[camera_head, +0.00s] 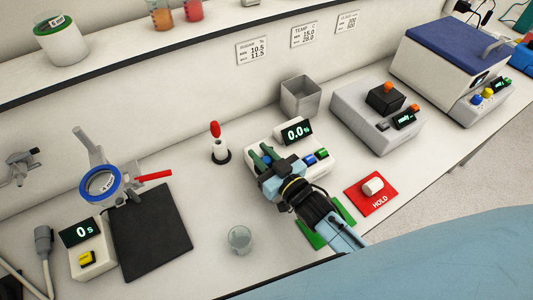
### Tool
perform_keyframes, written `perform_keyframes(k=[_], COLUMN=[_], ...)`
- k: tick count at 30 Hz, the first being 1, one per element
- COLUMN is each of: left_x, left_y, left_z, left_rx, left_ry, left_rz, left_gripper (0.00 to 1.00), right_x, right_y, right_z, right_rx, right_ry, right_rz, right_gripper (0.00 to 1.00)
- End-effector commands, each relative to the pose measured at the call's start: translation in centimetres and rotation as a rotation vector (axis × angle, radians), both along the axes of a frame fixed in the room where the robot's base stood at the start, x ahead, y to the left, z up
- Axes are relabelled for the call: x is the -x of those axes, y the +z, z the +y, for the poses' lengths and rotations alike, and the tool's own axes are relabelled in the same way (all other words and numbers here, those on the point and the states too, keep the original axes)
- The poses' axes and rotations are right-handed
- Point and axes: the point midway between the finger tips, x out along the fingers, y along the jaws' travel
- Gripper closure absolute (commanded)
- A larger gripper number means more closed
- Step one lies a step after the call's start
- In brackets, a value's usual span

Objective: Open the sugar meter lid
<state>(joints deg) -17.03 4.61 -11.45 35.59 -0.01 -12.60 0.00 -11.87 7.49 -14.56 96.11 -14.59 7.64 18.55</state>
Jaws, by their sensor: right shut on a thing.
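The sugar meter (318,168) is a white box on the bench, with a raised display (295,132) reading 0.0 % and blue and green buttons on its right part. My right gripper (263,157) is over the left part of the meter, its arm reaching in from the lower right. Its fingers are shut on the lid of the meter. The gripper covers most of the lid, so I cannot tell how far it is raised. My left gripper is not in view.
A red-tipped dropper (219,147) stands in a holder just left of the meter. A glass beaker (239,238) is in front. A red HOLD pad (372,192) with a white-capped piece lies to the right. A metal bin (300,96) stands behind.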

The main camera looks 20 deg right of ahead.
Motion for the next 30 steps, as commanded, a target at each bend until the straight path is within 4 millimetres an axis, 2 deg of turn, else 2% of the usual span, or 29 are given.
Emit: perform_keyframes(k=[5,6,11,22,26,30], left_x=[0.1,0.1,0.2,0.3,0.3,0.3], left_y=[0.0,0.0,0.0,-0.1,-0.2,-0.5], left_z=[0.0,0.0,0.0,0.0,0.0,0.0], left_rx=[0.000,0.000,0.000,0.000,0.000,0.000], left_ry=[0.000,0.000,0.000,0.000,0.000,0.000], left_rz=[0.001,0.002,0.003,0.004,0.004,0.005], left_gripper=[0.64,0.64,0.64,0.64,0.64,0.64], right_x=[0.0,0.0,0.0,0.5,2.2,5.1], right_y=[0.0,0.0,0.0,0.0,-0.1,-0.2], right_z=[0.0,0.0,0.0,-0.2,-0.7,-1.6], right_rx=[0.000,0.000,0.000,-0.001,0.000,0.000], right_ry=[0.000,0.000,0.000,0.000,0.000,-0.001], right_rz=[-0.001,-0.001,-0.001,0.000,0.002,0.004], right_gripper=[1.00,0.76,0.55,0.55,0.55,0.55])
